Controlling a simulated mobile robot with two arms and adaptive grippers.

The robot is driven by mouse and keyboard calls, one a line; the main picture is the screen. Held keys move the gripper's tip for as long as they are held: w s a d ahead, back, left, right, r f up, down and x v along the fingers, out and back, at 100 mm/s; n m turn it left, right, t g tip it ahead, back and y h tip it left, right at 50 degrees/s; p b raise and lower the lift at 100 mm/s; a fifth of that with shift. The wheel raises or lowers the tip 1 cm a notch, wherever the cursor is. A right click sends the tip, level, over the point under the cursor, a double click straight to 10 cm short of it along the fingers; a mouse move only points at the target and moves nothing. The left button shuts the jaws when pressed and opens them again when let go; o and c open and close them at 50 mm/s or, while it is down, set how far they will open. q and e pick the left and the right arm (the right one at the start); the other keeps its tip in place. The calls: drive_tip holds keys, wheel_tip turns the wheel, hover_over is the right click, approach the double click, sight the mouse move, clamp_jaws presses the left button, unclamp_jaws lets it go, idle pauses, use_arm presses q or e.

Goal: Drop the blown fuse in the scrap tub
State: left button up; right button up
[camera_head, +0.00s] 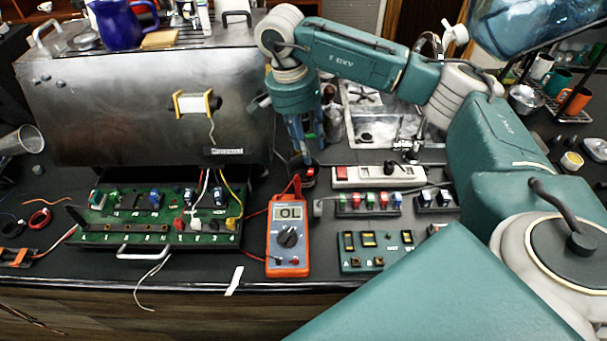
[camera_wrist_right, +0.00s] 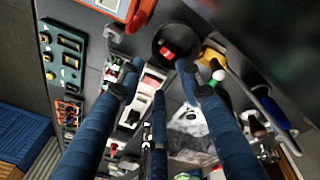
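The small dark round tub (camera_head: 309,183) stands behind the orange multimeter, and it shows as a black round dish in the right wrist view (camera_wrist_right: 188,36). A small red piece, apparently the fuse (camera_wrist_right: 167,49), shows inside the tub's outline; its red also shows in the head view (camera_head: 309,171). My right gripper (camera_head: 303,158) points down just above the tub. In the wrist view its blue fingers (camera_wrist_right: 158,72) are spread apart, with nothing seen clamped between them. Whether the fuse rests on the tub floor is hard to tell. My left gripper is out of view.
The orange multimeter (camera_head: 288,240) reads OL in front of the tub. A green circuit board (camera_head: 155,238) lies left. A white power strip (camera_head: 380,176), fuse rack (camera_head: 368,212) and green socket board (camera_head: 356,264) lie right. The metal brewer (camera_head: 110,120) stands behind left.

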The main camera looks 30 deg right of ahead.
wheel_tip(320, 180, up, 12)
drive_tip(key=w+a, duration=0.1)
drive_tip(key=shift+a+f, duration=0.15)
drive_tip(key=shift+a, duration=0.2)
drive_tip(key=shift+w, duration=0.1)
